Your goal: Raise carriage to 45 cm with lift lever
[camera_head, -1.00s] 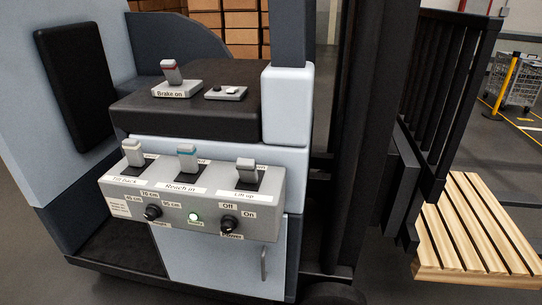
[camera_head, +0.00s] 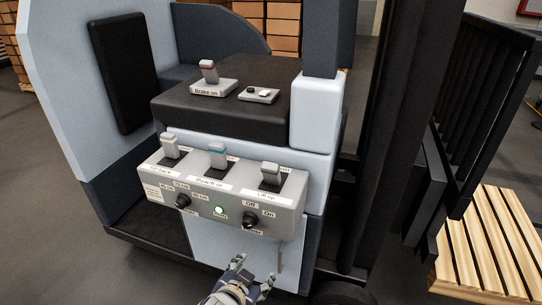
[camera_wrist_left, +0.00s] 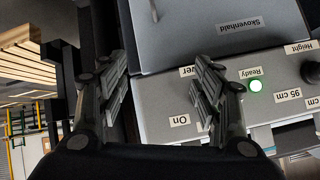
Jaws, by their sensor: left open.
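The lift lever (camera_head: 270,168) is a grey-capped lever at the right end of the grey control panel (camera_head: 290,205), above a label that seems to read "Lift up". The height knob (camera_head: 183,201) is at the panel's left, among cm labels; its setting is too small to tell. My left gripper (camera_head: 252,274) is open and empty, below and in front of the panel. In the left wrist view the open left gripper (camera_wrist_left: 160,82) faces the panel (camera_wrist_left: 150,125). The carriage's black backrest (camera_head: 490,85) stands at the right. My right gripper is not seen.
A teal-capped reach lever (camera_head: 217,150) and a tilt lever (camera_head: 170,145) stand left of the lift lever. The power knob (camera_head: 250,221) and lit green ready light (camera_head: 219,210) are below. The brake lever (camera_head: 208,72) is on top. A wooden pallet (camera_head: 465,275) lies right.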

